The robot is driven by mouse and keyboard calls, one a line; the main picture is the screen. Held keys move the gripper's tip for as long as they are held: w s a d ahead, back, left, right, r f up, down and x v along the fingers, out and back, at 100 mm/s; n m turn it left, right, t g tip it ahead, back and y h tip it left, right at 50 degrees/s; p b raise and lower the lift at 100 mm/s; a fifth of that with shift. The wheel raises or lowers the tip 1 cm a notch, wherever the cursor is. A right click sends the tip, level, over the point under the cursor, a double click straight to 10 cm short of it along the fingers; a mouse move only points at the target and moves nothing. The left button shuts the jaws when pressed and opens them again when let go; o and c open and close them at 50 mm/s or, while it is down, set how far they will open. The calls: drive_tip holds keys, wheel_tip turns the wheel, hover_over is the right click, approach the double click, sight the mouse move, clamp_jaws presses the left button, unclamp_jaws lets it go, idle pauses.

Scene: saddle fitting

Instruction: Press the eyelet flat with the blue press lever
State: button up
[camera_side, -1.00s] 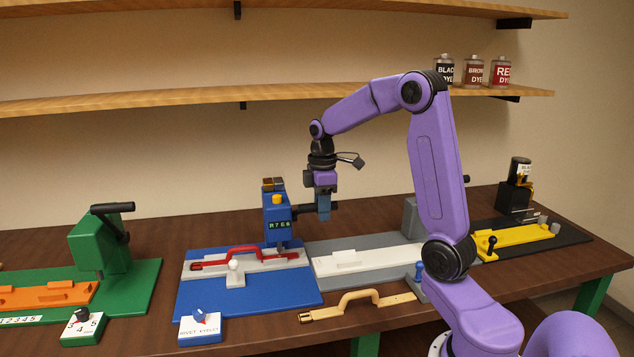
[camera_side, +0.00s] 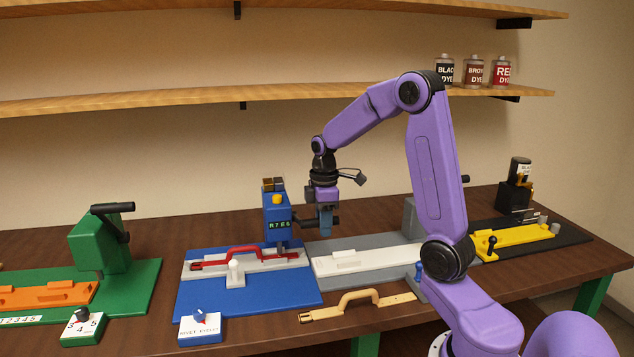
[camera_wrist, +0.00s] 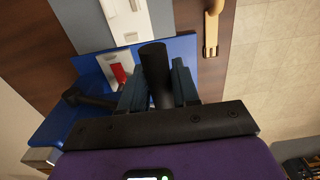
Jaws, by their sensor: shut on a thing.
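The blue press (camera_side: 276,215) stands at the back of a blue base plate (camera_side: 293,289), with a small display on its front. Its black lever (camera_side: 303,222) sticks out to the right. My gripper (camera_side: 325,228) is shut on the lever's dark handle, which shows between the two fingers in the wrist view (camera_wrist: 155,78). A red strap with a raised handle (camera_side: 243,252) lies in a pale holder under the press, and part of it shows red in the wrist view (camera_wrist: 120,75). The eyelet is too small to make out under the press head.
A grey station (camera_side: 362,259) lies to the right, with a tan strap handle (camera_side: 357,302) in front. A green press (camera_side: 100,244) stands left.

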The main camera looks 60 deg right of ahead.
drive_tip(key=shift+s+a+f, duration=0.15)
drive_tip(key=shift+s+f, duration=0.05)
drive_tip(key=shift+f, duration=0.5)
drive_tip(key=shift+s+a+f, duration=0.15)
drive_tip(key=shift+a+f, duration=0.05)
drive_tip(key=shift+f, duration=0.45)
drive_tip(key=shift+s+a+f, duration=0.15)
drive_tip(key=shift+s+f, duration=0.05)
drive_tip(key=shift+f, duration=0.5)
drive_tip(key=shift+s+a+f, duration=0.1)
drive_tip(key=shift+s+f, duration=0.05)
drive_tip(key=shift+f, duration=1.95)
drive_tip(key=shift+o, duration=0.3)
drive_tip(key=shift+r, duration=1.65)
